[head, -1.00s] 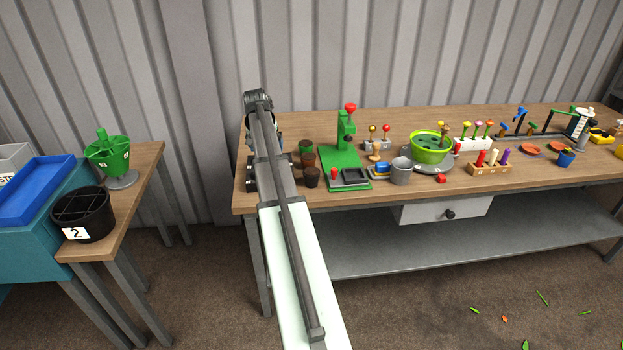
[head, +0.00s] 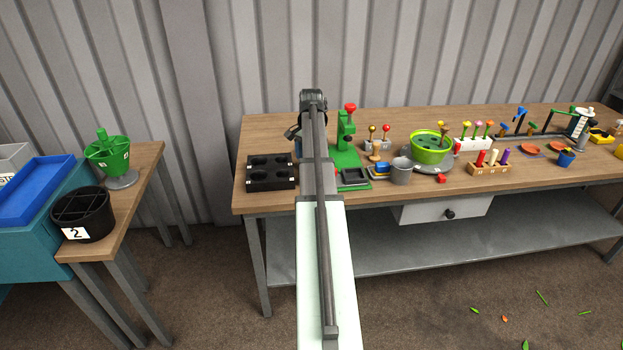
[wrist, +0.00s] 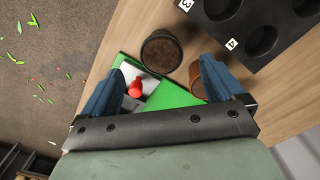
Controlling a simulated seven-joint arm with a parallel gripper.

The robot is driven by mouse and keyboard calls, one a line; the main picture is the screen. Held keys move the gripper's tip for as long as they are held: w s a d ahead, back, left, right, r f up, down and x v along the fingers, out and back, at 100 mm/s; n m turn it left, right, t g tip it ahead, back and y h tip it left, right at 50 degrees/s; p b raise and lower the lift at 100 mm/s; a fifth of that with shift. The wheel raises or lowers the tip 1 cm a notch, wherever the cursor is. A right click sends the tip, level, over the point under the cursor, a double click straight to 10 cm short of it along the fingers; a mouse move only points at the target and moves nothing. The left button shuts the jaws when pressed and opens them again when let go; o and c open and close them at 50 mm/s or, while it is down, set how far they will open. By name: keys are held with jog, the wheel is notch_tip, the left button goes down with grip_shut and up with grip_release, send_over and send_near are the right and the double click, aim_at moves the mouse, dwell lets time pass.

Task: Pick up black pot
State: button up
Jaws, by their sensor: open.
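The black pot (wrist: 161,52) shows in the wrist view as a dark, round pot with brown contents, standing upright on the table just beyond and between my fingertips. My gripper (wrist: 165,64) is open, with one blue finger on each side and nothing held. A reddish-brown pot (wrist: 196,80) stands close to the right finger, which partly hides it. I cannot tell whether they touch. In the head view my arm hides the pots.
A black tray (head: 270,186) with numbered holes lies left of my arm; it also shows in the wrist view (wrist: 244,33). A green press (head: 345,155) with a red knob (wrist: 135,88) is close by. Right of it are a grey cup (head: 401,175) and a lime-green bowl (head: 430,154).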

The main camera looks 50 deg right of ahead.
jog(key=shift+d+f, duration=0.15)
jog(key=shift+f, duration=3.55)
jog(key=shift+w, duration=0.1)
jog(key=c, duration=1.2)
jog(key=shift+o, duration=0.2)
jog(key=shift+r, duration=0.1)
